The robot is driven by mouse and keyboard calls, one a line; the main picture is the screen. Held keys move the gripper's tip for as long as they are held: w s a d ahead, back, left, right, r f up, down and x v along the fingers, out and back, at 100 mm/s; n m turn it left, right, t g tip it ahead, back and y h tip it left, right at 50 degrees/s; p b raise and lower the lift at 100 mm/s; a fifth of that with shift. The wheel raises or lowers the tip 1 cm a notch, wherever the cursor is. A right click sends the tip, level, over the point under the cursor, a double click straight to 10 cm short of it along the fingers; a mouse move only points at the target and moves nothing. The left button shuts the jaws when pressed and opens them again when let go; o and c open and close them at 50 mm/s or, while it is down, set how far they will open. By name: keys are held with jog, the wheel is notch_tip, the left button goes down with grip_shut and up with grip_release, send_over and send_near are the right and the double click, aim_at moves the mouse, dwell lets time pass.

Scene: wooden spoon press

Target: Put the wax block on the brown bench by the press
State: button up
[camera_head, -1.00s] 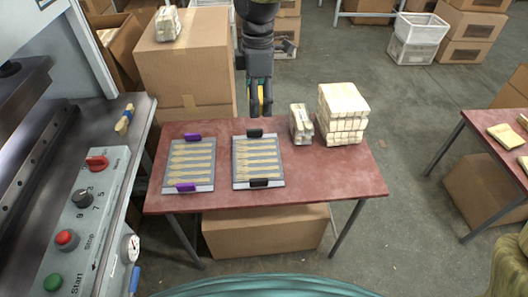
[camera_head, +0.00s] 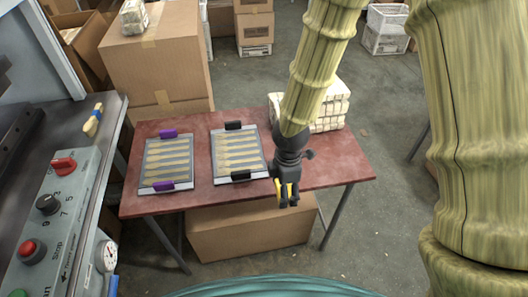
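The brown bench (camera_head: 305,170) is a reddish-brown table standing right of the grey press (camera_head: 45,215). My gripper (camera_head: 288,199) points down over the bench's front edge, right of the black-clipped tray. Small yellow patches show at its dark fingers; I cannot tell whether they belong to the gripper or to something held. The finger opening is too small to judge. A yellowish piece with a blue band (camera_head: 93,120) lies on the press's ledge; I cannot tell whether it is the wax block. No other clear wax block shows.
A tray with purple clips (camera_head: 146,179) and one with black clips (camera_head: 219,167) hold wooden spoons on the bench. Stacked pale bundles (camera_head: 335,103) stand at the back right, partly behind my arm. A cardboard box (camera_head: 245,230) is underneath. The bench's right end is clear.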

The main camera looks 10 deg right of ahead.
jog(key=w+d+p, duration=0.1)
jog(key=w+d, duration=0.1)
jog(key=w, duration=0.2)
jog(key=w+d+p, duration=0.1)
jog(key=w+d, duration=0.1)
jog(key=w, duration=0.3)
jog(key=w+d+f+p, duration=0.1)
jog(key=w, duration=0.4)
jog(key=shift+d+f+p, duration=0.1)
jog(key=shift+d+p, duration=0.2)
jog(key=shift+d, duration=0.1)
jog(key=shift+f+p, duration=0.5)
jog(key=shift+f, duration=1.35)
jog(key=shift+f, duration=0.15)
jog(key=o, duration=1.5)
notch_tip(320, 180, up, 12)
jog(key=b, duration=0.1)
jog(key=shift+b, duration=0.35)
